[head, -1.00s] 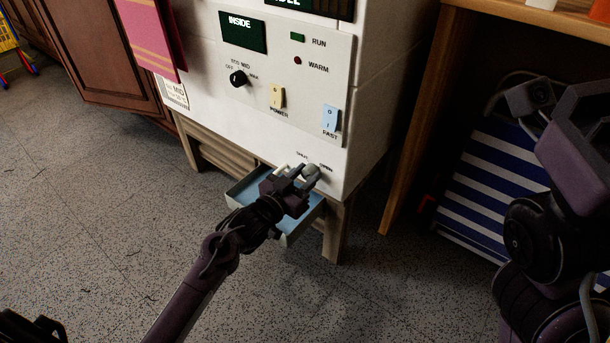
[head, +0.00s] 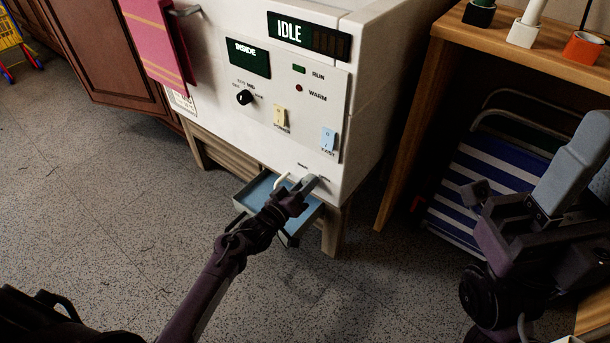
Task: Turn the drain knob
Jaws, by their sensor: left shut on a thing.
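The white machine (head: 352,95) has a control panel with "SHUT" and "OPEN" style small labels low at its right corner. The drain knob sits there, mostly hidden by my left gripper (head: 297,186).
A blue drip tray (head: 253,196) juts out under the machine, below my left arm. The display (head: 308,36) reads IDLE. A wooden shelf (head: 420,120) with a blue-striped folded item (head: 475,185) stands at right. The floor in front is clear.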

